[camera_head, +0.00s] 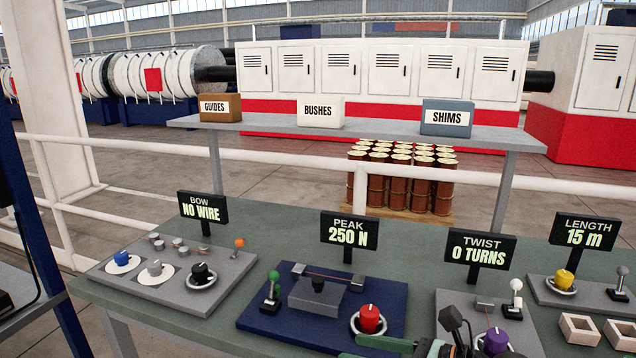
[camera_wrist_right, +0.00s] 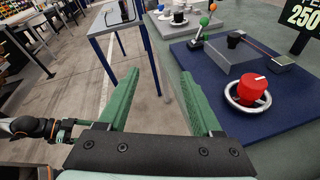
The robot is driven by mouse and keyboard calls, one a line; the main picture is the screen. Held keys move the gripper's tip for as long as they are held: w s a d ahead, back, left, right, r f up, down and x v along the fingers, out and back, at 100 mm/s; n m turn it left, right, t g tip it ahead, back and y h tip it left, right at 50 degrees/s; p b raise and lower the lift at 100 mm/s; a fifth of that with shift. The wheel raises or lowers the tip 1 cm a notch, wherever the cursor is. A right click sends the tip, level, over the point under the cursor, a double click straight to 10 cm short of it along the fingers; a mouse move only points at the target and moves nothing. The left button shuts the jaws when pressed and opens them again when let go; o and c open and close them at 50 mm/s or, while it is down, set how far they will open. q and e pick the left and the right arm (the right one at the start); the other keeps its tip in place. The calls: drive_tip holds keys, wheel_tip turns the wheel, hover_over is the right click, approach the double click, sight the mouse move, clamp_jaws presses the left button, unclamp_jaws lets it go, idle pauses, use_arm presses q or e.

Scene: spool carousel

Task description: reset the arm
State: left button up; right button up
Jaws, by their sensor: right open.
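My right gripper (camera_head: 354,348) shows at the bottom of the head view, its green fingers pointing left at the front edge of the blue peak board (camera_head: 260,318). In the right wrist view the two green fingers of the right gripper (camera_wrist_right: 160,75) are spread wide with nothing between them. The red knob (camera_head: 369,318) in its pale ring stands just beyond the fingers, apart from them; it also shows in the right wrist view (camera_wrist_right: 252,88).
On the green bench stand the bow board (camera_head: 130,278), the twist board (camera_head: 450,305) and the length board (camera_head: 545,296), with upright signs behind. Two small open trays (camera_head: 578,330) lie at right. A shelf (camera_head: 380,131) with boxes stands behind.

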drive_tip(key=s+d+f+m+t+h, duration=0.25)
drive_tip(key=f+m, duration=0.35)
drive_tip(key=m, duration=0.6)
drive_tip(key=s+d+f+m+t+h, duration=0.2)
drive_tip(key=d+f+m+h, duration=0.3)
drive_tip(key=m, duration=0.7)
drive_tip(key=s+d+f+m+t+h, duration=0.25)
drive_tip(key=f+m, duration=0.55)
drive_tip(key=m, duration=0.4)
use_arm(q)
drive_tip(key=shift+w+r+p, duration=0.6)
drive_tip(key=shift+w+r, duration=0.05)
drive_tip(key=shift+r, duration=0.05)
use_arm(e)
drive_tip(key=s+f+m+g, duration=0.5)
drive_tip(key=s+f+m, duration=0.2)
drive_tip(key=s+f, duration=0.4)
drive_tip(key=shift+s+a+h, duration=0.35)
drive_tip(key=shift+s+h, duration=0.05)
drive_tip(key=shift+s, duration=0.15)
